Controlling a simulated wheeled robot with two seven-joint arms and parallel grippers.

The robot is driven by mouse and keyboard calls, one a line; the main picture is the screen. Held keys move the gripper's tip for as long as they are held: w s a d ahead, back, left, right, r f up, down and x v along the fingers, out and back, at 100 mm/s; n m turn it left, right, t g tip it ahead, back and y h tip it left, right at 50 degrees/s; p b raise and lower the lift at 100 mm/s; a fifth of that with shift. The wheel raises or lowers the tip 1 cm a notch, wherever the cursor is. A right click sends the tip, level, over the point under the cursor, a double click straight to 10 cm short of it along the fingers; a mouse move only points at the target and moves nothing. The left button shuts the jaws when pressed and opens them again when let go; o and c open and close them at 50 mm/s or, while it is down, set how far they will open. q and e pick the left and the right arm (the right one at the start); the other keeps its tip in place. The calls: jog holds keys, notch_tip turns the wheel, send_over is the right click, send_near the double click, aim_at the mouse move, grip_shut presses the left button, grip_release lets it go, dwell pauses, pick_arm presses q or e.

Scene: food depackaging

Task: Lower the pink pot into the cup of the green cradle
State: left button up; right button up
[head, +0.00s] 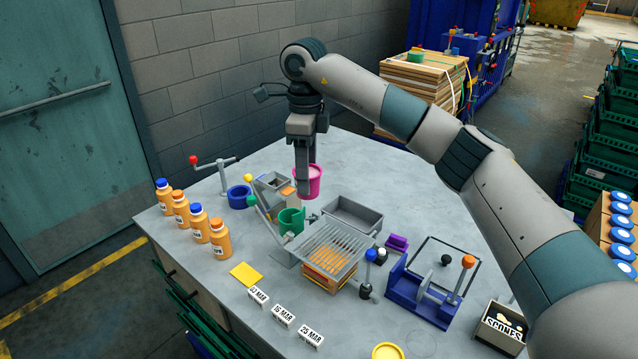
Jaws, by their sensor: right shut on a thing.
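The pink pot (314,184) is in the jaws of my right gripper (305,190), which hangs down from above and hides its left side. The pot looks upright, with pale contents at its rim. The green cradle (291,221) with its round cup stands on the table, nearer the camera and a little left of the pot. The pot is apart from the cup. Whether the pot's base clears the table is hard to tell. My left gripper is not in view.
A grey tray (353,214) and a wire rack (327,246) stand right of the cradle. A lever with a green knob (252,201) rises at its left. Orange bottles (220,240) line the left edge. A blue fixture (420,298) stands at right.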

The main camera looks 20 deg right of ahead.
jog(key=w+a+r+p, duration=0.1)
jog(key=w+p, duration=0.3)
jog(key=w, duration=0.5)
jog(key=shift+a, duration=0.55)
jog(key=shift+f, duration=0.1)
notch_tip(320, 180, down, 14)
jog(key=b, duration=0.7)
jog(key=shift+f+b, duration=0.2)
jog(key=shift+b, duration=0.2)
dwell(2.2)
jog(key=shift+f+b, duration=0.6)
jog(key=shift+f, duration=0.5)
dwell(1.4)
